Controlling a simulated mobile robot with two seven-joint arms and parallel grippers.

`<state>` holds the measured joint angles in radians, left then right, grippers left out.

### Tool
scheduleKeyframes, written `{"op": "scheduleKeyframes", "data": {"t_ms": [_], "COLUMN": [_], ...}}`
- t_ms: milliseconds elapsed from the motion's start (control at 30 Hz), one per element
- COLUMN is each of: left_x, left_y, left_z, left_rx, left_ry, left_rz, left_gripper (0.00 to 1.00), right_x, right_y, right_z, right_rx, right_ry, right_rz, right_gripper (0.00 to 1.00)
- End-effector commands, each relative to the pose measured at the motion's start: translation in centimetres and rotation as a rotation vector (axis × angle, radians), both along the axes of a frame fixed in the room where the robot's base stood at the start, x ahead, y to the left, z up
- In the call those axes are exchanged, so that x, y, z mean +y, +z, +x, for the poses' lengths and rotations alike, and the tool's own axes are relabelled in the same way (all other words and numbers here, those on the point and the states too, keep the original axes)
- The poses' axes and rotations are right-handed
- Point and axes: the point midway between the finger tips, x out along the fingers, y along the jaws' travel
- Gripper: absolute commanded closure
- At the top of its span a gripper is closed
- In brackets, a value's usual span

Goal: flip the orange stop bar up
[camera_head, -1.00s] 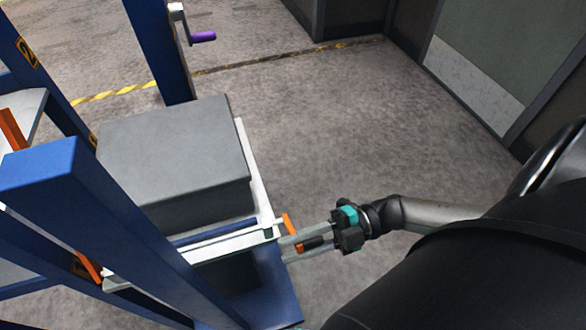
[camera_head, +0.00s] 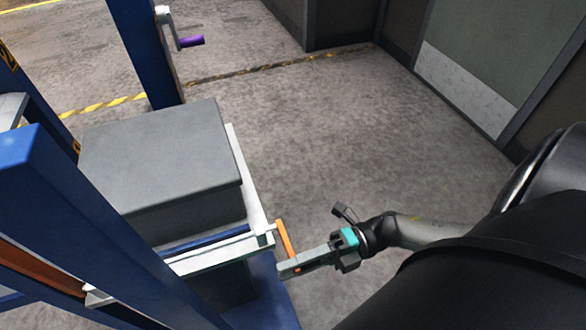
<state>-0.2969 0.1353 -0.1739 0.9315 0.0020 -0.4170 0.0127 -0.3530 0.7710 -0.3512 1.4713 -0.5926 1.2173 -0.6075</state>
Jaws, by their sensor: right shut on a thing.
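The orange stop bar (camera_head: 284,238) is at the front right corner of the white tray (camera_head: 205,262) on the blue frame. Its upper part shows above my fingers, tilted slightly. My right gripper (camera_head: 288,268) reaches in from the right and is shut on the lower part of the bar, which the fingers mostly hide. A small orange spot shows at the fingers. My left gripper is not in view.
Blue posts (camera_head: 55,195) stand at the left, and a purple-handled crank (camera_head: 190,41) is on the far post. Open floor (camera_head: 340,130) lies right of the frame.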

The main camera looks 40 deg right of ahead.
Motion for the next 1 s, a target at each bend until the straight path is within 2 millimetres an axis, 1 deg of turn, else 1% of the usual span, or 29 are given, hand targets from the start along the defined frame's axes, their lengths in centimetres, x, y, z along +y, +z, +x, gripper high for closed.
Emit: {"op": "scheduleKeyframes", "data": {"t_ms": [333,367,600,1000], "left_x": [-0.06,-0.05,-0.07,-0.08], "left_y": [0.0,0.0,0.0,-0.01], "left_z": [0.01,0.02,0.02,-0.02], "left_rx": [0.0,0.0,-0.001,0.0], "left_ry": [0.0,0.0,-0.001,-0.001], "left_rz": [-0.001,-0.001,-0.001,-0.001], "left_gripper": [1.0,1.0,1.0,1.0], "right_x": [-0.06,-0.06,-0.03,-0.02], "right_y": [-0.16,-0.16,-0.12,-0.07], "right_z": [0.02,0.02,0.01,0.02], "right_rx": [-0.001,-0.001,0.0,0.0], "right_ry": [-0.003,-0.003,-0.002,-0.001], "right_rz": [-0.005,-0.005,-0.003,-0.002], "right_gripper": [1.0,0.67,0.4,0.4]}}
